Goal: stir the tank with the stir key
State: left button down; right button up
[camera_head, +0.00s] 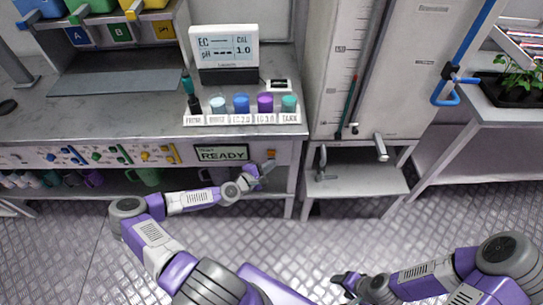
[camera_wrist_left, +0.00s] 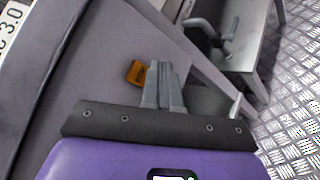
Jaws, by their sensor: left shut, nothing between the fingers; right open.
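The stir key appears to be the small orange key (camera_head: 271,153) on the bench's front panel, right of the READY display. In the left wrist view the orange key (camera_wrist_left: 136,72) lies just left of the fingertips. My left gripper (camera_head: 268,167) is shut and empty, close to the panel at the key; I cannot tell whether it touches. Its closed fingers (camera_wrist_left: 160,66) show in the left wrist view. The tank (camera_head: 345,60) is the tall pale cabinet with a level scale, right of the bench. My right gripper (camera_head: 341,281) is open and empty, low over the floor.
The READY display (camera_head: 221,153) sits left of the key. A rack (camera_head: 242,118) of coloured-capped bottles and a meter (camera_head: 224,47) stand on the bench. A low shelf (camera_head: 355,178) with a tap above is under the tank. A plant tray (camera_head: 510,88) is at right.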

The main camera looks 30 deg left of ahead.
pick_arm(q)
jog(key=shift+w+a, duration=0.25)
jog(key=shift+w, duration=0.2)
dwell(1.8)
jog(key=shift+w+a+b, duration=0.2)
jog(key=shift+w+b, duration=0.15)
jog(key=shift+b, duration=0.1)
jog(key=shift+w+a+b, duration=0.25)
jog(key=shift+w+b, duration=0.1)
jog(key=shift+w, duration=0.05)
dwell(0.5)
jog(key=shift+s, duration=0.15)
jog(key=shift+s+d, duration=0.45)
jog(key=shift+s, duration=0.2)
jog(key=shift+s+p, duration=0.1)
jog(key=shift+p, duration=0.2)
